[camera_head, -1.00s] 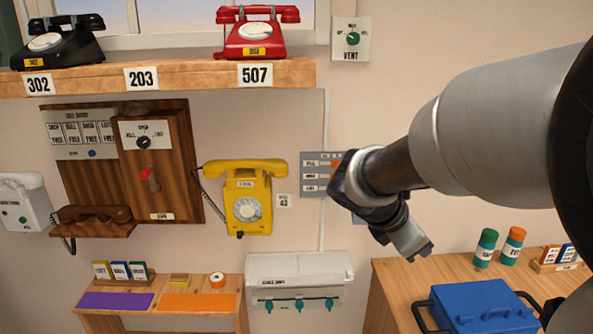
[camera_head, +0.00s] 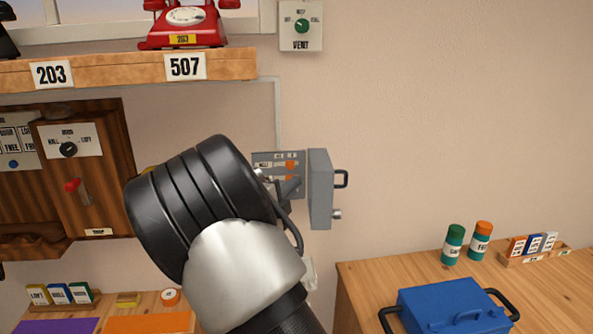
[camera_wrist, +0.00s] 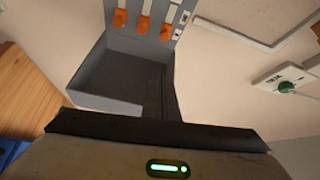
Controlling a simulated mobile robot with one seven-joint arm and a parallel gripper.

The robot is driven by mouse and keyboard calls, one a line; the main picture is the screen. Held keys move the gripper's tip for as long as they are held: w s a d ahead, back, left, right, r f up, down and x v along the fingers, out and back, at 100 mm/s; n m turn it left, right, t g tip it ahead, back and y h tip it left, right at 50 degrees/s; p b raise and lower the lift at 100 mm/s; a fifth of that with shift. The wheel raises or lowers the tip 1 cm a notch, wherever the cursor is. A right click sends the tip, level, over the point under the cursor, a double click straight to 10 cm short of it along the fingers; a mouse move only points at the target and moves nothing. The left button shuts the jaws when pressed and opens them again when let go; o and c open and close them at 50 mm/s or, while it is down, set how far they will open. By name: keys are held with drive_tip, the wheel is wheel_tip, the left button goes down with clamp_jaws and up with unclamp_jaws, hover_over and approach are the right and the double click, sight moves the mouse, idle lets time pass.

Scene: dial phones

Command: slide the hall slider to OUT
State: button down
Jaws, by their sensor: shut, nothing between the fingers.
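The grey slider panel (camera_head: 268,160) is on the wall, left of centre in the head view, with its lower left hidden behind my arm. It carries orange slider knobs (camera_head: 291,166). In the wrist view its face shows at the top with three orange knobs (camera_wrist: 142,24). The labels are too small to read, so I cannot tell which knob is the hall slider. A grey door or cover (camera_head: 320,190) with a black handle stands out at the panel's right. My gripper (camera_head: 291,187) is shut and empty, in front of the panel's lower part; I cannot tell whether it touches.
A vent dial (camera_head: 301,26) is on the wall above. A shelf (camera_head: 110,68) with a red phone (camera_head: 187,20) runs at upper left. A wooden table (camera_head: 360,280) at lower right carries a blue box (camera_head: 450,306) and two jars. The wall right of the cover is clear.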

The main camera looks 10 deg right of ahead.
sight(288, 166)
drive_tip(key=f+x, duration=0.1)
drive_tip(key=x, duration=0.9)
drive_tip(key=a, duration=0.2)
drive_tip(key=w+a+p, duration=0.1)
drive_tip(key=shift+a+r, duration=0.2)
drive_tip(key=shift+a, duration=0.2)
drive_tip(key=a+p, duration=0.2)
drive_tip(key=a, duration=0.1)
drive_tip(key=shift+r, duration=0.2)
drive_tip(key=shift+a+f, duration=0.15)
drive_tip(key=shift+a, duration=0.1)
